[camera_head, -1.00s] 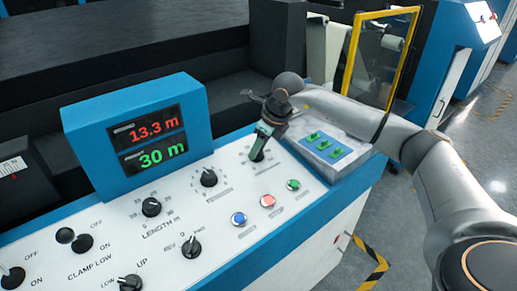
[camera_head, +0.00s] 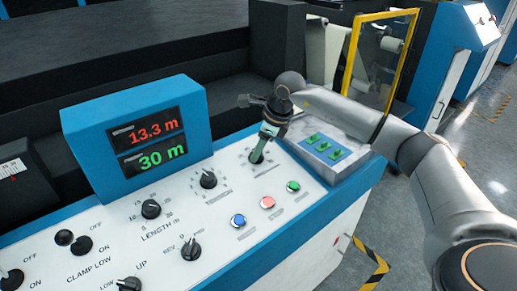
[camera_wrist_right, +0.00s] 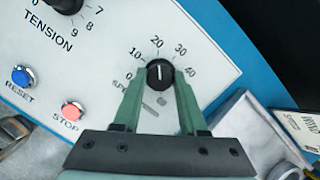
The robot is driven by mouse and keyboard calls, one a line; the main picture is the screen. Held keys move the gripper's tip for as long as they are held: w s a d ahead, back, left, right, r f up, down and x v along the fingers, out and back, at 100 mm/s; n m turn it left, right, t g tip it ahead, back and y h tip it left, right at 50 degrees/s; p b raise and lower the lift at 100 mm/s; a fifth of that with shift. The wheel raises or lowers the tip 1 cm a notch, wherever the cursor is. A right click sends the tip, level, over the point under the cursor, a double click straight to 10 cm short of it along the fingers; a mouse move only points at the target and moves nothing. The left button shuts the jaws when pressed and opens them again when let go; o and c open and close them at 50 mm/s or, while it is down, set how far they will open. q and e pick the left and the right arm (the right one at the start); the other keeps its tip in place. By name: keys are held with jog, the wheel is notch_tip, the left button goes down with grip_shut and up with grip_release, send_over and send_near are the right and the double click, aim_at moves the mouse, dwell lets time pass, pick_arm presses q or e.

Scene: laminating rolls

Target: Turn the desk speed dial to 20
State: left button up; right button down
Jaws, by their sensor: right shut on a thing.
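The speed dial (camera_wrist_right: 160,73) is a black knob on the white panel, with numbers 0 to 60 around it. Its white pointer line stands nearly upright in the right wrist view, towards the printed 20 (camera_wrist_right: 157,41). My right gripper (camera_wrist_right: 160,80) has its green fingers shut on the dial, one on each side. In the head view my right gripper (camera_head: 258,152) reaches down onto the panel's right part and mostly hides the dial. My left gripper is not in view.
The tension dial (camera_head: 208,179) stands to the left. Blue reset (camera_head: 238,221), red stop (camera_head: 267,202) and green (camera_head: 293,187) buttons lie in front. A display (camera_head: 145,140) reads 13.3 m and 30 m. A box with green switches (camera_head: 338,153) stands at the right.

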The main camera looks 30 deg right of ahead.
jog(key=shift+c, duration=2.2)
grip_release()
jog(key=shift+r, duration=0.1)
jog(key=v, duration=1.2)
jog(key=shift+s+b, duration=0.15)
jog(key=shift+b, duration=0.25)
jog(key=shift+d+r, duration=0.1)
jog(key=shift+r, duration=0.05)
